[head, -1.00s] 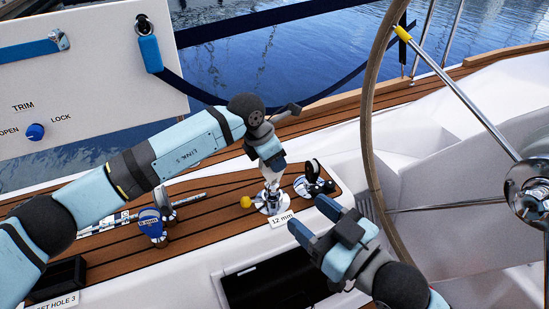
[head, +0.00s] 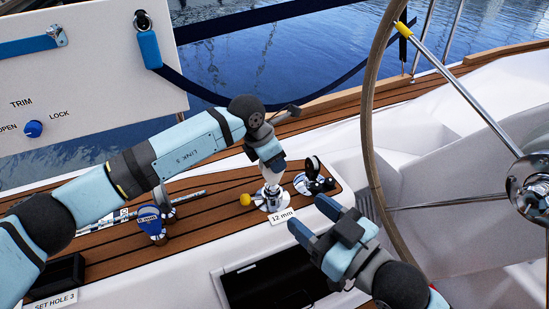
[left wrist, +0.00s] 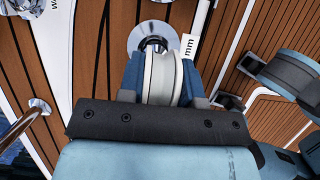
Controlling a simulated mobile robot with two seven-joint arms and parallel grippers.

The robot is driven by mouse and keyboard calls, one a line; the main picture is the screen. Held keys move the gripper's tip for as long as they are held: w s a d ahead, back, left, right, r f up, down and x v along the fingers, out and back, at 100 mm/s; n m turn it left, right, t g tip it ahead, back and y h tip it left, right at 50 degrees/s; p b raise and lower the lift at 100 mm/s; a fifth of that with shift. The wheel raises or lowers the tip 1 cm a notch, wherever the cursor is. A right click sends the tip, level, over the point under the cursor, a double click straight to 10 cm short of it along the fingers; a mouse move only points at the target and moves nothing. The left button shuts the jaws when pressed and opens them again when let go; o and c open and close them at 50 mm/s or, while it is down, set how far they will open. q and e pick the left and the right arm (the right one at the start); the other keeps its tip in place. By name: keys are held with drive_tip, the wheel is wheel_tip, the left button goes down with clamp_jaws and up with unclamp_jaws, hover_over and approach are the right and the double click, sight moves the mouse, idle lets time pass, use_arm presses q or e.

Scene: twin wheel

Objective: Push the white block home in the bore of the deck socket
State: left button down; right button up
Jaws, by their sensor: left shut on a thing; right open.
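My left gripper (head: 274,165) is shut on the white block (left wrist: 162,75), with one blue finger on each side of it. In the head view it points down over the chrome deck socket (head: 266,204), and only a little of the block shows below the fingers. The socket's round flange (left wrist: 152,36) lies just beyond the block in the left wrist view. My right gripper (head: 312,219) is open and empty, in front of and to the right of the socket.
A yellow knob (head: 245,199) sits left of the socket, and a black-and-chrome fitting (head: 314,180) right of it. A blue-topped block (head: 150,220) stands farther left on the teak. The steering wheel (head: 370,130) rises at the right. An open dark recess (head: 270,285) lies in front.

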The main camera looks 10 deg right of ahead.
use_arm(q)
drive_tip(key=shift+f+b, duration=0.35)
drive_tip(key=shift+f, duration=0.4)
use_arm(e)
drive_tip(key=shift+f, duration=0.35)
use_arm(q)
drive_tip(key=shift+f+b, duration=0.3)
drive_tip(key=shift+f, duration=0.25)
use_arm(e)
drive_tip(key=shift+s, duration=0.1)
use_arm(q)
drive_tip(key=c, duration=0.7)
unclamp_jaws()
drive_tip(key=shift+p+v, duration=0.5)
drive_tip(key=shift+v, duration=0.3)
drive_tip(key=shift+p+v, duration=2.3)
drive_tip(key=shift+v, duration=3.8)
use_arm(e)
drive_tip(key=shift+s+a+r+m+g+h, duration=0.1)
drive_tip(key=shift+s+a+m+g+h, duration=0.1)
drive_tip(key=shift+s+a+m+g, duration=0.35)
drive_tip(key=shift+s+a+r+m+g+h, duration=0.1)
drive_tip(key=shift+s+m+g+h, duration=0.2)
drive_tip(key=shift+m, duration=0.55)
use_arm(q)
drive_tip(key=shift+a, duration=0.1)
